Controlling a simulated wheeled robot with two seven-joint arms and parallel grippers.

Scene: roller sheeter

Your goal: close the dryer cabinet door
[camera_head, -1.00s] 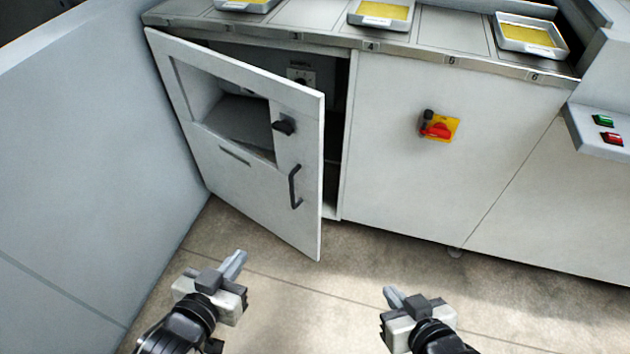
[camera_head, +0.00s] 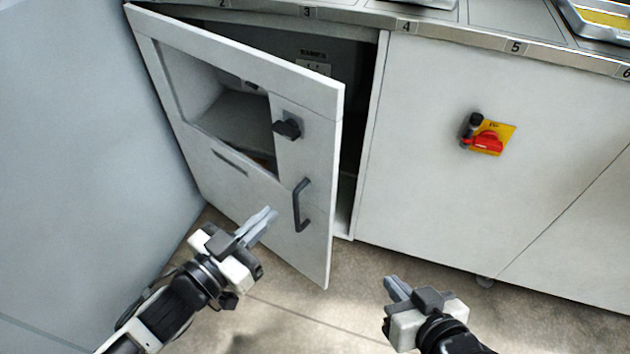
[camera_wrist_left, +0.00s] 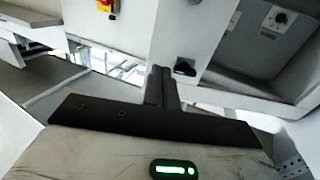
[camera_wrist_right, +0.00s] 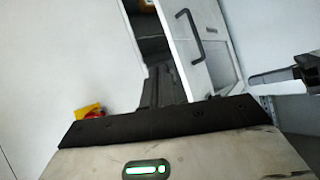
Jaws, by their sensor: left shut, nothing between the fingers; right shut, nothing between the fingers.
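The dryer cabinet door (camera_head: 262,215) is white, hinged at its left, and stands ajar with its right edge swung out from the cabinet. It has a window opening, a black knob (camera_head: 288,128) and a dark bar handle (camera_head: 300,204). The handle also shows in the right wrist view (camera_wrist_right: 189,35). My left gripper (camera_head: 262,222) is shut and empty, in front of the door and left of the handle in the head view; I cannot tell whether it touches the door. My right gripper (camera_head: 390,283) is shut and empty, right of the door's lower corner and clear of it.
A white cabinet front (camera_head: 440,140) stands right of the open door, with a red and yellow rotary switch (camera_head: 486,141). A plain grey wall (camera_head: 70,150) closes off the left. A numbered metal counter edge (camera_head: 455,38) runs above. The floor (camera_head: 330,310) in front is clear.

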